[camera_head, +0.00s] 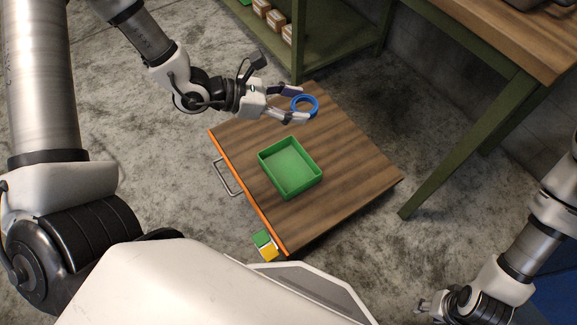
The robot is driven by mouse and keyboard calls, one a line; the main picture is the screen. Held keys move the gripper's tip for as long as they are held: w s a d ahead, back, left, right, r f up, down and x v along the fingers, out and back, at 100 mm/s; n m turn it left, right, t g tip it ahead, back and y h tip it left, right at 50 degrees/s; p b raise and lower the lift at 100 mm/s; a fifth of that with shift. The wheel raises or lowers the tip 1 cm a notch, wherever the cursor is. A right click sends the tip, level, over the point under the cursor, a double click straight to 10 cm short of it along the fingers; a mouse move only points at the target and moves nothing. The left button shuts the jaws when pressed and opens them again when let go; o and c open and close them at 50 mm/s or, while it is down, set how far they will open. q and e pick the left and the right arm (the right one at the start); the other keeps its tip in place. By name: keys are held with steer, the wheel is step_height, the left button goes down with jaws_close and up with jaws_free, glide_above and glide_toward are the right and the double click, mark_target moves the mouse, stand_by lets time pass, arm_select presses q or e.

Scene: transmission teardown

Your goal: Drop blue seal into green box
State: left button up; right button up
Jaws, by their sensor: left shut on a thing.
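The blue seal (316,104) is a blue ring at the upper middle of the head view. My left gripper (296,104) is shut on it and holds it over the far part of a wooden cart top. The green box (292,193) is an open, shallow tray on the cart, below the seal in the picture and apart from it. I see nothing inside the box. My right gripper (424,306) is low at the right, away from the cart. It is small and partly cut off, so I cannot tell its finger state.
The wooden cart top (362,168) has an orange front edge and a metal handle (228,178). Free wood surrounds the green box. A green-framed workbench (440,165) stands at the right. A green shelf (337,45) with small boxes stands at the back.

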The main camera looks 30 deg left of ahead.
arm_select(q)
steer(key=w+a+f+n+t+y+b, duration=0.1)
steer(key=a+f+n+b, duration=0.1)
steer(key=f+b, duration=0.4)
steer(key=w+a+f+n+t+y+b, duration=0.1)
steer(key=f+b, duration=0.4)
steer(key=f, duration=1.1)
steer(key=w+a+f+n+t+y+b, duration=0.2)
steer(key=f+b, duration=0.4)
steer(key=f, duration=0.5)
steer(key=shift+w+a+f+n+y+b, duration=0.25)
steer(key=shift+w+a+n+y, duration=0.35)
steer(key=shift+a, duration=0.6)
arm_select(e)
step_height(320, 180, down, 21)
steer(key=shift+w, duration=0.15)
arm_select(q)
steer(key=shift+s+r, duration=0.1)
steer(key=shift+s, duration=0.05)
steer(key=o, duration=1.2)
